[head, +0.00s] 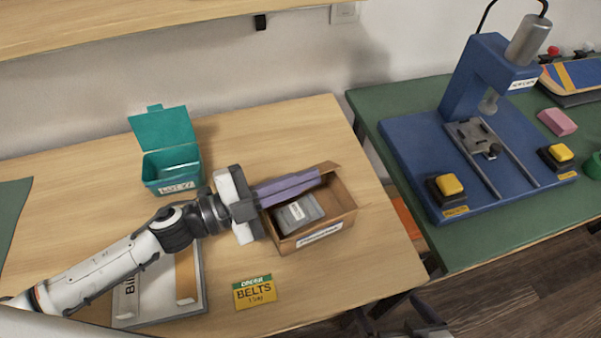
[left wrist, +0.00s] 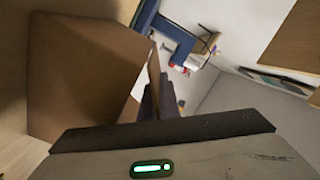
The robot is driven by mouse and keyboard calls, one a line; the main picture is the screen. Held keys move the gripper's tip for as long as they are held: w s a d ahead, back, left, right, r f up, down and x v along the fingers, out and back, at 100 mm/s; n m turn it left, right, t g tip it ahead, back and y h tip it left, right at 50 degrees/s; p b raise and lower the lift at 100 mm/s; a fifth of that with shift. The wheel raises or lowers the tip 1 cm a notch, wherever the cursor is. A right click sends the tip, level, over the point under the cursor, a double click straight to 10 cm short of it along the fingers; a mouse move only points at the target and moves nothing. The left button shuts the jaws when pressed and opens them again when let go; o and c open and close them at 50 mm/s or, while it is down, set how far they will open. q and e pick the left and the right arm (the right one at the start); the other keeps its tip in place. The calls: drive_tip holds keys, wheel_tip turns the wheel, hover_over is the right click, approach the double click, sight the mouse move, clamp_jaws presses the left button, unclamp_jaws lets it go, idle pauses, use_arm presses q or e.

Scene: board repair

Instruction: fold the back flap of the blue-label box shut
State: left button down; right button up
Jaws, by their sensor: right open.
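The brown carton (head: 345,217) stands open on the wooden table, with a pale label on its front wall. A grey boxed item (head: 298,212) lies inside it. The back flap (head: 327,168) shows only at its right end; my left gripper's fingers hide the rest. My left gripper (head: 318,178) reaches from the left along the carton's back edge, its two fingers close together. I cannot tell whether they touch the flap. Brown card (left wrist: 80,75) fills the left of the left wrist view. My right gripper (head: 388,306) appears open at the bottom, beyond the table's front edge.
A teal bin (head: 172,165) with its lid up stands behind my left arm. A yellow-green belts card (head: 255,291) and a grey tray (head: 190,307) lie in front. A blue press (head: 410,150) stands on the green table to the right, across a gap.

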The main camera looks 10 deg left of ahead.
use_arm(q)
drive_tip(key=shift+s+d+f+m, duration=0.2)
drive_tip(key=shift+f+m, duration=0.1)
drive_tip(key=shift+m, duration=0.6)
drive_tip(key=c, duration=2)
unclamp_jaws()
drive_tip(key=shift+f, duration=0.1)
drive_tip(key=shift+s+f, duration=0.1)
